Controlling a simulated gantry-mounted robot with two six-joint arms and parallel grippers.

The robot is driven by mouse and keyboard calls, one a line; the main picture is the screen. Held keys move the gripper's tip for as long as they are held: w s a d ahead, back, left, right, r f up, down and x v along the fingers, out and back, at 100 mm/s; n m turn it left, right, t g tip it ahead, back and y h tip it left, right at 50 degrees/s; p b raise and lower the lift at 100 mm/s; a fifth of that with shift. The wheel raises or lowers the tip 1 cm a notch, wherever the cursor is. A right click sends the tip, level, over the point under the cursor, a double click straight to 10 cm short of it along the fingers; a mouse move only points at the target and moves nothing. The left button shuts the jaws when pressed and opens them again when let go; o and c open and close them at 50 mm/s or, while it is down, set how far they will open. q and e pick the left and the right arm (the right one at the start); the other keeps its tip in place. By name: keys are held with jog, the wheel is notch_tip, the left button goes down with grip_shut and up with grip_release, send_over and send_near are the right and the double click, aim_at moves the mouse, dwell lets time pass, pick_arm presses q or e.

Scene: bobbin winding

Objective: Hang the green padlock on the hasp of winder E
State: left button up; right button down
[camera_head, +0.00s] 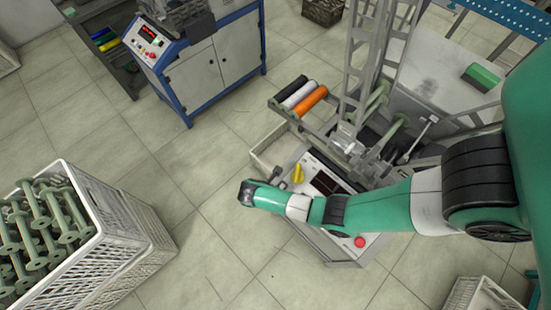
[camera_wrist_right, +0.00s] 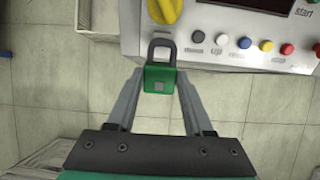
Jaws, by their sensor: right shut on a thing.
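My right gripper (camera_wrist_right: 158,85) is shut on the green padlock (camera_wrist_right: 159,73), gripping the sides of its body. The padlock's dark shackle points toward the top of the right wrist view, over the edge of a light control panel (camera_wrist_right: 215,59). A yellow rotary handle (camera_wrist_right: 166,9) sits on that panel just beyond the shackle, with a small gap in the picture. The handle also shows in the head view (camera_head: 298,174), right of my right wrist. I cannot make out the hasp or a winder letter. My left gripper is out of view.
The panel carries a row of coloured buttons (camera_wrist_right: 244,42) and a red button (camera_head: 360,242). Behind it stand spools, including an orange one (camera_head: 310,104). A white crate of green bobbins (camera_head: 120,240) stands at the left. Clear tiled floor (camera_head: 195,190) lies between.

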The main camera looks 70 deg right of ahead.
jog(key=shift+b+x, duration=1.5)
jog(key=shift+x, duration=1.3)
jog(key=shift+s+f, duration=0.1)
jog(key=shift+f, duration=0.1)
jog(key=shift+b+x, duration=0.6)
jog(key=shift+x, duration=0.2)
jog(key=shift+d+f, duration=0.1)
jog(key=shift+a+f, duration=0.2)
jog(key=shift+a, duration=0.05)
jog(key=shift+c, duration=1.1)
grip_release()
jog(key=shift+a, duration=0.1)
jog(key=shift+w, duration=0.25)
